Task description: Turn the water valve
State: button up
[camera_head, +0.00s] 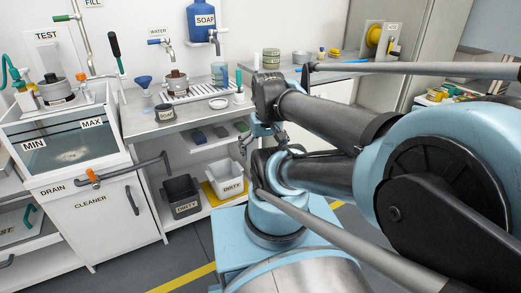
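The water tap (167,52) is on the back wall under a small WATER label (157,31), above the counter. It has a grey body and a spout that points down. Its handle is too small for me to tell how it is turned. My gripper (264,130) is seen small near the middle of the picture, in front of the counter's right end and well right of and below the tap.
A MIN/MAX basin (65,135) stands left, with an orange DRAIN valve (92,177). DIRTY bins sit below.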

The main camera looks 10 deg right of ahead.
aim_at(165, 40)
jog(key=u, duration=1.25)
jog(key=i, duration=0.75)
jog(key=z, duration=1.25)
